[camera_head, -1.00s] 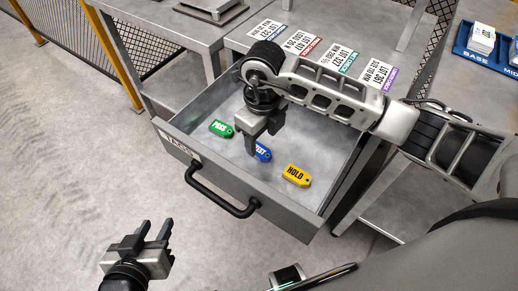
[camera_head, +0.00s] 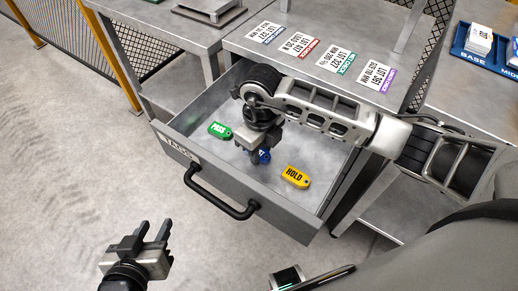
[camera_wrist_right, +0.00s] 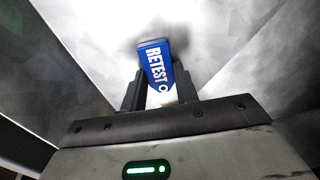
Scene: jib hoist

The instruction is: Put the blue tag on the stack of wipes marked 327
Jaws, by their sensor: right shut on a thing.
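The blue tag (camera_head: 264,157), marked RETEST, is in the open drawer and mostly hidden by my right gripper (camera_head: 256,150) in the head view. In the right wrist view, the blue tag (camera_wrist_right: 154,62) sits between the two fingers of my right gripper (camera_wrist_right: 160,90), which is shut on it. Whether the tag is lifted off the drawer floor I cannot tell. My left gripper (camera_head: 153,232) is open and empty, left of and below the drawer. A white stack of wipes (camera_head: 480,38) stands in the blue tray at the upper right; its number is too small to read.
The drawer (camera_head: 185,151) also holds a green PASS tag (camera_head: 219,130) and a yellow HOLD tag (camera_head: 296,177). Several lot cards lie on the table behind, including a blue-edged LOT 327 card (camera_head: 265,32) and a green-edged LOT 327 card (camera_head: 333,61). The blue tray (camera_head: 466,52) reads BASE.

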